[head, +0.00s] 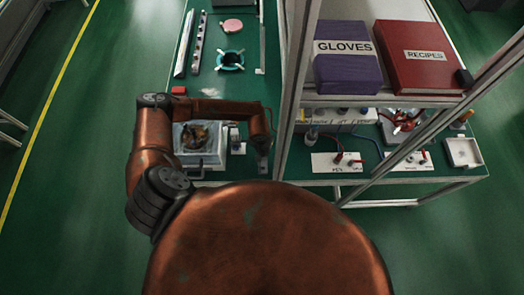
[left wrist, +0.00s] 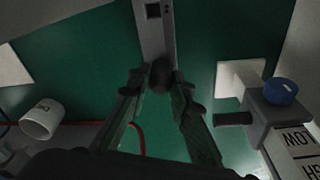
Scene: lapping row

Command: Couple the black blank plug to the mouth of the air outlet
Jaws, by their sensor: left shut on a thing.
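In the left wrist view my left gripper (left wrist: 160,88) is shut on a small dark cylinder, the black blank plug (left wrist: 161,75), held between its two fingertips. The plug sits in front of a grey metal post (left wrist: 154,35); whether it touches the post I cannot tell. To the right is a grey block with a blue cap (left wrist: 281,91) and a dark stub (left wrist: 234,118) pointing left. I cannot tell for sure which part is the air outlet's mouth. In the head view my left gripper (head: 263,158) hangs beside the shelf post, its fingertips and plug too small to make out. My right gripper is not in view.
A white cup (left wrist: 42,120) and a red hose (left wrist: 138,138) show in the left wrist view. In the head view a purple GLOVES box (head: 346,68) and a red RECIPES binder (head: 420,75) stand on the shelf. A white tray (head: 464,153) lies at the bench's right end.

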